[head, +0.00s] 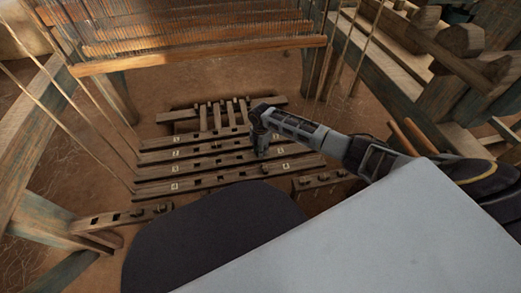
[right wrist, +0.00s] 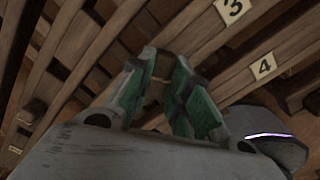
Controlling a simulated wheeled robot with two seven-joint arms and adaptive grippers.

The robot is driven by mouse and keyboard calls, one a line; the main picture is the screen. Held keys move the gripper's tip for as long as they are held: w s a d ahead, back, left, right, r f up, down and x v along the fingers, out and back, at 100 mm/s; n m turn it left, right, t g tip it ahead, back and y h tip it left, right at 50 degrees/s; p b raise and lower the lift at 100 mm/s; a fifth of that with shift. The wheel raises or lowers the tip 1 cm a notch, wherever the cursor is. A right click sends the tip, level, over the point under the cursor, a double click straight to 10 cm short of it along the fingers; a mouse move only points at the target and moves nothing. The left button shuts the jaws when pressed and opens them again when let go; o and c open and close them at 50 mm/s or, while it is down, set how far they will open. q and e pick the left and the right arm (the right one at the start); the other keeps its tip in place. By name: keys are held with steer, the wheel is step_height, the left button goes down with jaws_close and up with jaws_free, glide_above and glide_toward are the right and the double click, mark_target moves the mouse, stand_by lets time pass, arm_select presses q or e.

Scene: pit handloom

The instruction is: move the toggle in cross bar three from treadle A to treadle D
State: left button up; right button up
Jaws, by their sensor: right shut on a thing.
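Several wooden cross bars (head: 205,180) lie in a row, with small number tags too small to read in the head view. In the right wrist view, a tag reading 3 (right wrist: 232,9) and a tag reading 4 (right wrist: 263,66) are on neighbouring bars. Several treadles (head: 217,117) run away behind the cross bars. My right gripper (head: 261,150) reaches down at the right part of the bars. Its green-padded fingers (right wrist: 167,88) are shut on a small wooden piece, apparently the toggle, mostly hidden between them. Treadle letters are not readable. My left gripper is out of view.
The loom's wooden beam (head: 200,55) and hanging warp threads stand behind the bars. Thin cords (head: 365,45) hang at the right. Low pegged side rails (head: 125,217) flank the bars. Bare earth floor (head: 165,88) is open around them.

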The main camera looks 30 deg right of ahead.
steer(key=o, duration=1)
steer(key=shift+c, duration=0.2)
step_height(320, 180, up, 12)
stand_by(0.7)
